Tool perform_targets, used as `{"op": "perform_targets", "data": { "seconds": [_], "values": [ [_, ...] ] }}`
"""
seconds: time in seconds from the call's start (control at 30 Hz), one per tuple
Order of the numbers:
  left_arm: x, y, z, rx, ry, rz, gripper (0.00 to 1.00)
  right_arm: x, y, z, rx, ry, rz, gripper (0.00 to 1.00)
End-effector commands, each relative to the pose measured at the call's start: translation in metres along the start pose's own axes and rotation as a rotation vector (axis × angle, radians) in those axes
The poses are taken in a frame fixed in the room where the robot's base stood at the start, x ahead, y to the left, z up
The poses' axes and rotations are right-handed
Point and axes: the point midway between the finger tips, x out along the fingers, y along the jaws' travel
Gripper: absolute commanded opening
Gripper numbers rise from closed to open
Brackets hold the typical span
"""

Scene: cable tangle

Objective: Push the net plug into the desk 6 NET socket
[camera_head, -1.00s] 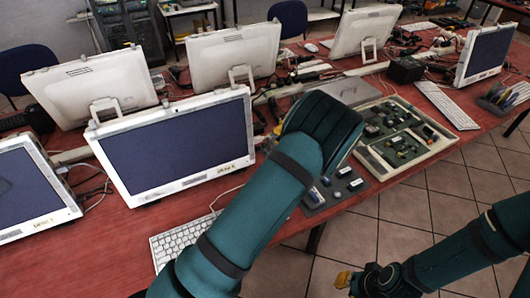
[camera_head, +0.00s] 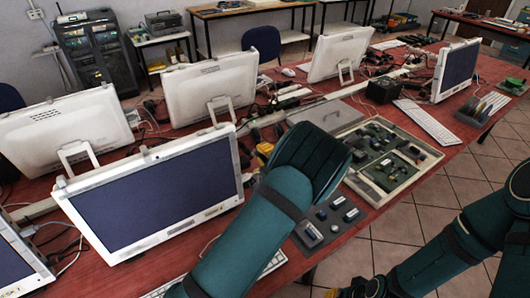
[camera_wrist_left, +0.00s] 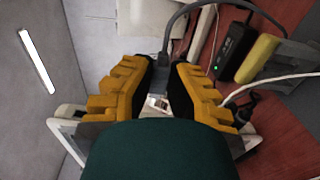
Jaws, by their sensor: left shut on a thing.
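My left gripper (camera_wrist_left: 160,100) shows in the left wrist view with its yellow ribbed fingers shut on a small plug (camera_wrist_left: 157,103). A dark grey cable (camera_wrist_left: 168,40) rises from between the fingers and arcs to the right. In the head view, my left forearm hides most of this gripper, and only a bit of yellow finger (camera_head: 264,149) shows beside the front monitor. My right gripper (camera_head: 350,290) is at the bottom edge, partly cut off, away from the red table. I cannot make out which socket is the desk 6 NET socket.
A monitor (camera_head: 155,195) stands left of my left arm, with more monitors behind. A tray of circuit boards (camera_head: 415,180) lies right of it. In the wrist view, a black adapter (camera_wrist_left: 235,50) with a green light and a white cable (camera_wrist_left: 275,78) lie near the fingers.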

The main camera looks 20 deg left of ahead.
Motion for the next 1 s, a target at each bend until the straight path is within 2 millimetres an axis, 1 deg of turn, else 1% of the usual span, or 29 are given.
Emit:
{"op": "perform_targets", "data": {
  "seconds": [0.57,1.0],
  "values": [
    [0.000,0.000,-0.037,0.001,0.001,-0.001,0.00,0.007,0.003,0.001,-0.002,-0.002,0.000,0.23],
    [-0.001,0.001,-0.037,0.000,0.000,-0.001,0.00,0.003,0.001,0.001,-0.002,-0.002,0.000,0.23]
  ]
}}
